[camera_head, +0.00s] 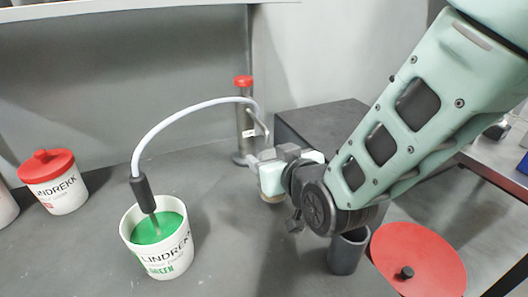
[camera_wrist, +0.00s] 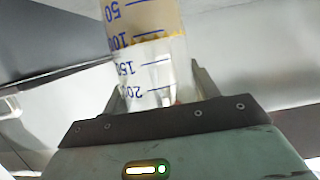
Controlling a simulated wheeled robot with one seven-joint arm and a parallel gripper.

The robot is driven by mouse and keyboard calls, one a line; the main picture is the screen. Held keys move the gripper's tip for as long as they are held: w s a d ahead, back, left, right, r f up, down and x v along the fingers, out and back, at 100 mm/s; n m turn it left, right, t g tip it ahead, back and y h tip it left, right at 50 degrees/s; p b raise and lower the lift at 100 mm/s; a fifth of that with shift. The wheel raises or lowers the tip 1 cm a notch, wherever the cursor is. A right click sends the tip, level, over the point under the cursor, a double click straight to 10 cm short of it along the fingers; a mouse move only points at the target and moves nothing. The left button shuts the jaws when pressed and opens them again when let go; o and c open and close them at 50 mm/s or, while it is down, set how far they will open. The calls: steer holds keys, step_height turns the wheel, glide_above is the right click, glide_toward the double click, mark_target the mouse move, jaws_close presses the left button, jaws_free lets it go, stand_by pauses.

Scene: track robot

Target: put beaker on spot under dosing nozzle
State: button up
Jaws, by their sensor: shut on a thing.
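My gripper (camera_head: 275,158) is shut on the beaker (camera_head: 271,184), just right of the metal post. In the wrist view the beaker (camera_wrist: 150,45) is clear, with blue graduation marks and a tan layer reaching about the 100 mark. The fingers grip its sides. A metal dosing post (camera_head: 243,130) with a red cap stands at the back of the bench. A thin metal spout (camera_head: 263,126) bends from its right side, just above the beaker. I cannot tell whether the beaker is exactly under it or touches the bench. No marked spot is visible; the beaker and gripper may hide it.
A pale hose (camera_head: 185,108) runs from the post into an open tub of green paint (camera_head: 160,250). A red-lidded tub (camera_head: 55,185) stands left. A dark box (camera_head: 315,125) is behind my arm.

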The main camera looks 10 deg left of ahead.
mark_target(268, 157)
steer(key=w+a, duration=0.2)
steer(key=shift+w, duration=0.4)
steer(key=shift+a+f+p, duration=0.1)
steer(key=shift+f+p, duration=0.25)
steer(key=shift+f, duration=0.2)
steer(key=shift+f, duration=0.15)
steer(key=o, duration=1.2)
steer(key=shift+c, duration=0.2)
steer(key=shift+r, duration=0.2)
steer(key=b+v, duration=0.1)
steer(key=v, duration=1.1)
